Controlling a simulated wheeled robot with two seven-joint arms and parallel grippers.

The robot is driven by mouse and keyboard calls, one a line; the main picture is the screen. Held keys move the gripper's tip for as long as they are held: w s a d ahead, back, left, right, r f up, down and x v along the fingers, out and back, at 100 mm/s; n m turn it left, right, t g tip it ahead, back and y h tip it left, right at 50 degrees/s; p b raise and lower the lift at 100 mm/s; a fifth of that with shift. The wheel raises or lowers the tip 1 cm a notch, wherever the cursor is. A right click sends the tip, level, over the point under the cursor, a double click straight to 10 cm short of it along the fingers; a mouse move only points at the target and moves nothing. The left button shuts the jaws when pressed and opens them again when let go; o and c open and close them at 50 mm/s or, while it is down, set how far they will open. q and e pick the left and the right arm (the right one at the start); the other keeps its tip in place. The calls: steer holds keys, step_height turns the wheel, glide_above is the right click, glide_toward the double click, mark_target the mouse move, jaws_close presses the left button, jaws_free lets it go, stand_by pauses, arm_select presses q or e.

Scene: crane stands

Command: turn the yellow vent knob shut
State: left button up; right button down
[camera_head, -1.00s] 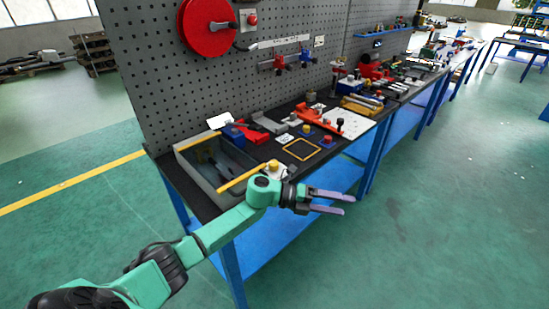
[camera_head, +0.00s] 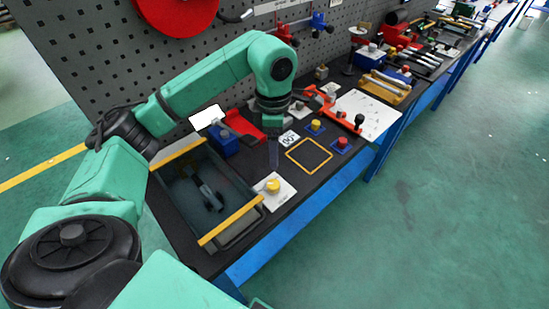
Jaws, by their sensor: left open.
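A yellow knob (camera_head: 273,186) sits on a white plate (camera_head: 264,199) near the front edge of the dark bench, just right of the grey bin. A second, smaller yellow knob (camera_head: 316,125) stands on a blue base farther back. I cannot tell from the picture which one is the vent knob. My left gripper (camera_head: 274,158) points down over the bench, just behind the knob on the white plate and apart from it. It is open and looks empty; its fingers appear thin and almost edge-on. My right gripper is not in view.
A grey bin (camera_head: 169,209) with yellow edge strips holds a dark tool. A red knob (camera_head: 342,142) on a blue base stands beside a yellow square outline (camera_head: 289,154). A blue box (camera_head: 224,140) and red part lie behind. The pegboard (camera_head: 85,60) bounds the back.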

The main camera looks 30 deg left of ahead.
arm_select(q)
steer(key=p, duration=0.2)
glide_above(273, 183)
steer(key=f, duration=0.6)
steer(key=shift+s+d+f, duration=0.2)
steer(key=shift+s+f, duration=0.1)
steer(key=shift+f, duration=0.1)
steer(key=f, duration=0.2)
steer(key=f+p, duration=0.1)
steer(key=f, duration=0.4)
steer(key=shift+w+a, duration=0.15)
steer(key=shift+w, duration=0.2)
steer(key=shift+f, duration=0.15)
steer(key=shift+s, duration=0.1)
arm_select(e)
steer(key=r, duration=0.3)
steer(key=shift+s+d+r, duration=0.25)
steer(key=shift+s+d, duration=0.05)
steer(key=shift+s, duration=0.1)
arm_select(q)
jaws_close()
